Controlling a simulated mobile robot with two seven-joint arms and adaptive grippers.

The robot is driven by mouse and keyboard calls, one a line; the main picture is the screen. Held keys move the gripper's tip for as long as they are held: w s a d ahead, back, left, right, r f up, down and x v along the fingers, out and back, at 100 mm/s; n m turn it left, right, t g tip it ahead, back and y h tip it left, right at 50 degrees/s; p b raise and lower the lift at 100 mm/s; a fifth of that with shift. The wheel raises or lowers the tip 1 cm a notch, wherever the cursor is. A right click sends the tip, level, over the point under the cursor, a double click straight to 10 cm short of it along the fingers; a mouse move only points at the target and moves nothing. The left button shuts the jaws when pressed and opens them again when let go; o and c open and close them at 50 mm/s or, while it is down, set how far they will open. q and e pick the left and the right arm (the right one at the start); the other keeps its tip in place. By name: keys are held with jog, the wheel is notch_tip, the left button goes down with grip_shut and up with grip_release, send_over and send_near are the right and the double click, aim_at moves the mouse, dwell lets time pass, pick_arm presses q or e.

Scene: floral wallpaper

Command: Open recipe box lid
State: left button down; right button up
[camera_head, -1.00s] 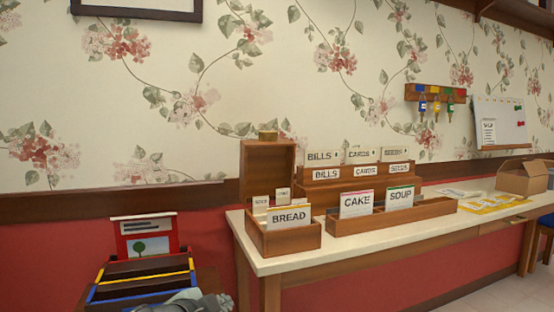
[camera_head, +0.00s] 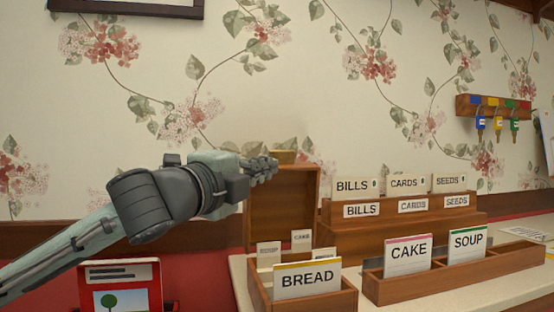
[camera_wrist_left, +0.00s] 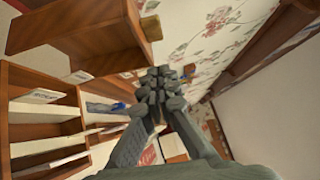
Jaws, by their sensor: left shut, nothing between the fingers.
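The wooden recipe box (camera_head: 318,301) sits on the white counter with its lid (camera_head: 285,205) standing up at the back. A brass tab (camera_head: 284,157) is on the lid's top edge. The BREAD card (camera_head: 306,280) and smaller cards stand in the box. In the left wrist view, the raised lid (camera_wrist_left: 80,30) is at upper left with its brass tab (camera_wrist_left: 152,28), and the open box (camera_wrist_left: 40,105) is below. My left gripper (camera_head: 267,168) is shut and empty by the lid's upper left corner; I cannot tell whether it touches. Its fingers (camera_wrist_left: 160,88) also show in the wrist view.
A low tray (camera_head: 430,280) with CAKE and SOUP cards stands right of the box. A tiered wooden holder (camera_head: 400,235) is behind it. A red picture-card stand (camera_head: 120,285) is at lower left. Key hooks (camera_head: 493,108) hang on the wall.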

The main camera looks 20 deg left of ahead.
aim_at(269, 154)
pick_arm(q)
jog(key=shift+w+a+r, duration=0.2)
jog(key=shift+w, duration=1.3)
jog(key=shift+w+a+r, duration=0.15)
jog(key=shift+w+r, duration=0.05)
jog(key=shift+w, duration=1.3)
jog(key=shift+w+a+r, duration=0.2)
jog(key=shift+w, duration=1.3)
pick_arm(e)
jog(key=shift+s+d+f+g, duration=0.25)
jog(key=shift+d+f+g, duration=0.15)
jog(key=shift+d+f, duration=0.2)
